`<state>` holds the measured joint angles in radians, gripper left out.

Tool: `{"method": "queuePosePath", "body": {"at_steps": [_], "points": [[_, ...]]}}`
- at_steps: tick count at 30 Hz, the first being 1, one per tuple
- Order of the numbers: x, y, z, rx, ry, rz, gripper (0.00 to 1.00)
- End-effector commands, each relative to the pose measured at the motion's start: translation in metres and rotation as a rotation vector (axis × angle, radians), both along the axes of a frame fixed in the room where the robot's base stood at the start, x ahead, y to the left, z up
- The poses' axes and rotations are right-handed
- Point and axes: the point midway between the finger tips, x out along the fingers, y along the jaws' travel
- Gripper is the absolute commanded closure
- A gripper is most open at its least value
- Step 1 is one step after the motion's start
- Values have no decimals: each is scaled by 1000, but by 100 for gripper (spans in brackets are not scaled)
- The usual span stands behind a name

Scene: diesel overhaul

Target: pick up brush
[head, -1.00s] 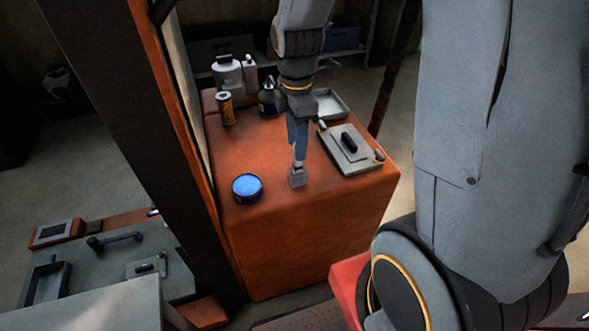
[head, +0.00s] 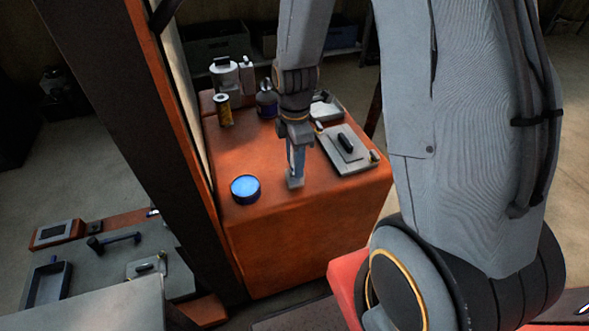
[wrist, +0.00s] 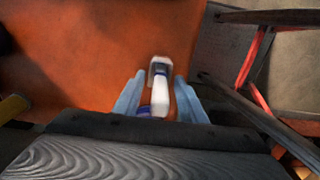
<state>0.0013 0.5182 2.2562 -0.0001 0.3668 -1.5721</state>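The brush (head: 295,183) is on the orange cabinet top near its front edge, and its pale grey lower end shows below my gripper in the head view. In the wrist view the brush (wrist: 160,72) is white with dark blue parts and lies between the two blue fingers. My gripper (wrist: 159,82) is open, one finger on each side of the brush, with small gaps visible. In the head view my gripper (head: 296,158) points down and hides most of the brush's upper part.
A blue-topped tin (head: 245,189) stands left of the brush. A grey plate with a black handle (head: 346,153) lies to the right. A yellow can (head: 223,110), a dark bottle (head: 267,99) and a white container (head: 225,75) stand behind. A dark post (head: 120,130) rises at left.

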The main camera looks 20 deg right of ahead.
Motion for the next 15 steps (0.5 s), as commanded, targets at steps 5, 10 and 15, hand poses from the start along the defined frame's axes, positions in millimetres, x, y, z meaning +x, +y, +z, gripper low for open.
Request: {"method": "queuePosePath", "body": {"at_steps": [5,10,15], "points": [[0,0,0,0,0,0,84],[0,0,0,0,0,0,100],[0,0,0,0,0,0,100]]}}
